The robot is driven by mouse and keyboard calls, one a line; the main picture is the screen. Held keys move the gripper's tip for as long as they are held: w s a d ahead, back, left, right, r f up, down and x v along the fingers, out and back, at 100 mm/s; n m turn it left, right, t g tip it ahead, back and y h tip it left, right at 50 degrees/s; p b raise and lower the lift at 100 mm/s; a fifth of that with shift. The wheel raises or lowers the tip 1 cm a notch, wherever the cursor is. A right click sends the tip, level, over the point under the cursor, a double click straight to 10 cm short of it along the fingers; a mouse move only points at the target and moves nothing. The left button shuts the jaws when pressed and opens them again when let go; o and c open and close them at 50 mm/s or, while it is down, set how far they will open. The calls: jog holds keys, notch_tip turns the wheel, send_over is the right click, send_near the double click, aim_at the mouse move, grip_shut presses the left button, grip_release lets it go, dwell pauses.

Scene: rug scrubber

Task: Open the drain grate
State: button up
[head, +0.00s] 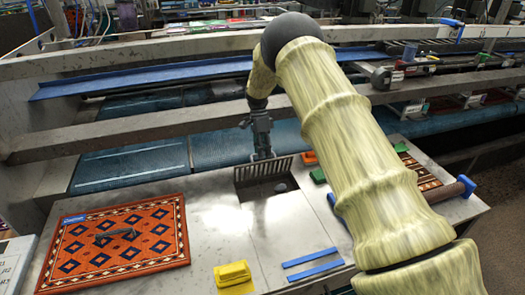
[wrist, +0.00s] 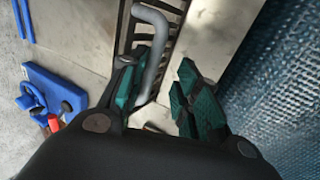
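The drain grate (head: 264,168) is a dark slatted panel in the metal worktop. In the head view it is tilted up along the back of the drain opening (head: 262,190), whose dark inside shows in front of it. My gripper (head: 262,152) is at the top edge of the grate. In the wrist view the grate's slats (wrist: 172,45) and a grey bent handle (wrist: 156,38) show. The handle runs down between the two teal-padded fingers of my gripper (wrist: 162,68), near the left finger. The fingers are apart; firm contact with the handle cannot be seen.
An orange patterned rug (head: 125,235) lies left on the worktop. A yellow block (head: 232,273) and blue strips (head: 312,258) lie in front. A green block (head: 318,175) is right of the drain. A metal beam (head: 150,129) and blue belt (head: 218,146) run behind.

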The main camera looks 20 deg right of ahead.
jog(key=v, duration=0.7)
jog(key=shift+r, duration=0.25)
jog(key=shift+d, duration=0.1)
